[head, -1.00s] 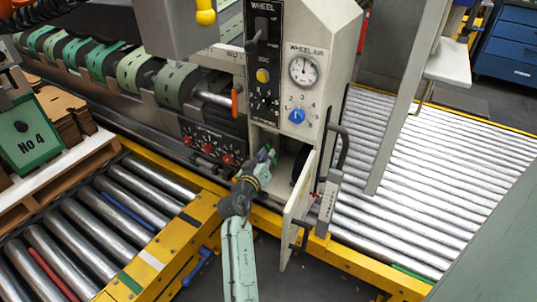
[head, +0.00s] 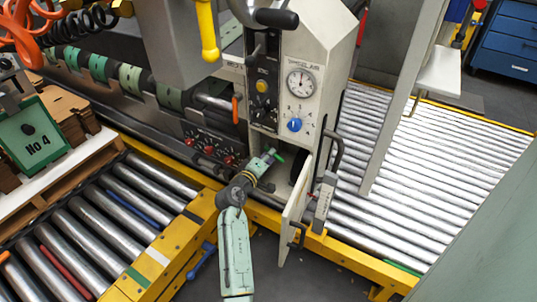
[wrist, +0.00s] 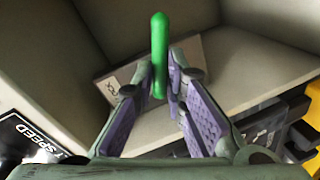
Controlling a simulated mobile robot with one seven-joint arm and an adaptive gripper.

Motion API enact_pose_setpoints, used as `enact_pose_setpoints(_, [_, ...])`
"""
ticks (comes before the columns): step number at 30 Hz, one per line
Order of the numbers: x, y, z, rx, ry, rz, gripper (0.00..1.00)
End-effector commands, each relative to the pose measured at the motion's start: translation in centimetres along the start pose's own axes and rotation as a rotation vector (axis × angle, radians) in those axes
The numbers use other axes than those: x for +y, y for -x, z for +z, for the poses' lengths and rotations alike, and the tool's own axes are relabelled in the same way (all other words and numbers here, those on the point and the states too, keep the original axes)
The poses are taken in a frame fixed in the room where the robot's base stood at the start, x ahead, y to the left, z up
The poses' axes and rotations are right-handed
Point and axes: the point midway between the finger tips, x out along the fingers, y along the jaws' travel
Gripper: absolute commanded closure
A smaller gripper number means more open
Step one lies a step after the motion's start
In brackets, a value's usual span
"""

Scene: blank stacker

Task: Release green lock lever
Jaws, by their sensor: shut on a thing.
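The green lock lever (wrist: 159,40) is a rounded bright green bar. It stands upright in the wrist view, inside an open pale compartment with a small label plate behind it. My gripper (wrist: 161,82) has its purple-padded fingertips closed on the lever's lower part, one on each side. In the head view my gripper (head: 270,158) reaches into the open cabinet under the control panel. A small green tip (head: 280,157) of the lever shows just past the fingers. The lever's base is hidden.
The cabinet's pale door (head: 295,213) hangs open just right of my arm. The control panel with a gauge (head: 300,83) and blue knob (head: 294,124) is above. A yellow rail (head: 345,252) runs below, with roller conveyors (head: 440,165) on both sides.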

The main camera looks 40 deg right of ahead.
Motion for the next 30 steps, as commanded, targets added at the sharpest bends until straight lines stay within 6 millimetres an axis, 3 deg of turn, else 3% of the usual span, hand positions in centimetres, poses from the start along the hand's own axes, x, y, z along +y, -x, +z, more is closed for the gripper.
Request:
enact_pose_setpoints(16, [0.33,-0.03,-0.24,-0.001,0.027,0.005,1.0])
enact_pose_setpoints(17, [0.33,-0.03,-0.24,-0.001,0.027,0.005,0.87])
enact_pose_setpoints(18, [0.33,-0.03,-0.23,-0.001,0.027,0.005,0.85])
enact_pose_setpoints(26, [0.21,-0.01,-0.13,-0.003,0.027,0.002,0.68])
enact_pose_setpoints(30, [0.16,-0.01,-0.09,-0.004,0.026,0.002,0.68])
